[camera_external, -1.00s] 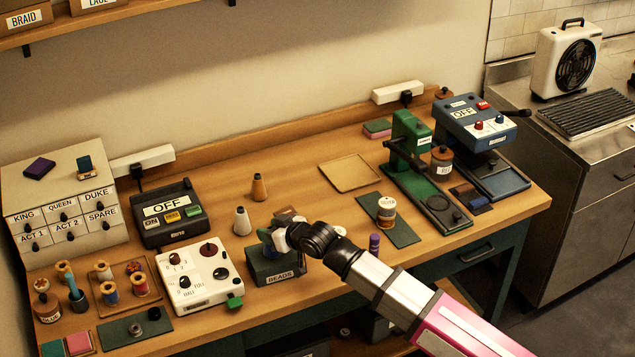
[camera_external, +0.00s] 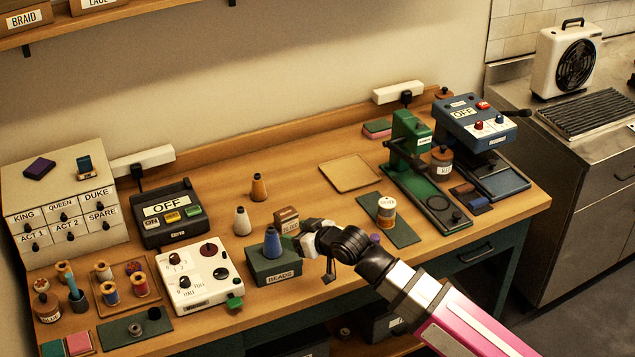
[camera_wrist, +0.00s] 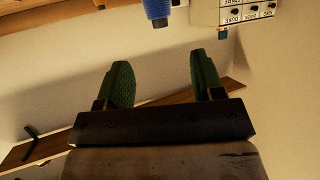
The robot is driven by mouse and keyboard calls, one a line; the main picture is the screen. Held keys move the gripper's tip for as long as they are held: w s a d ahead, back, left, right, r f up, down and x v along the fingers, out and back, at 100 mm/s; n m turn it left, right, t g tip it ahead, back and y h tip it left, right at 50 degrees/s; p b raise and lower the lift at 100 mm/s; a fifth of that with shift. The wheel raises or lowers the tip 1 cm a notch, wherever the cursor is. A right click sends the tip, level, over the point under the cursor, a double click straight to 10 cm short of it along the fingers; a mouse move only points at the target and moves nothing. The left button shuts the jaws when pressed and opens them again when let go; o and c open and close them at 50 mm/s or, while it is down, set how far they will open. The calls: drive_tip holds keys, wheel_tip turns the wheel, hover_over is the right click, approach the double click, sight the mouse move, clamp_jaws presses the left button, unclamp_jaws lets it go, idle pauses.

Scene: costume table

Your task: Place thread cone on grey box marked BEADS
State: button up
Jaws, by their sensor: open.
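The blue thread cone (camera_external: 272,243) stands upright on top of the dark grey-green box marked BEADS (camera_external: 275,279). My gripper (camera_external: 291,243) is open and empty, just right of the cone; the external view does not clearly show whether a fingertip still touches it. In the wrist view my open green fingers (camera_wrist: 163,80) have nothing between them. Part of the blue cone (camera_wrist: 157,10) shows at the top edge there, beyond the fingertips.
A white cone (camera_external: 242,221) and an orange cone (camera_external: 258,187) stand behind the box. A small brown box (camera_external: 287,217) is close behind my gripper. A white control panel (camera_external: 199,279) is left. Bare table lies around the empty tan tray (camera_external: 350,172).

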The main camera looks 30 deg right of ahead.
drive_tip(key=shift+v, duration=1.05)
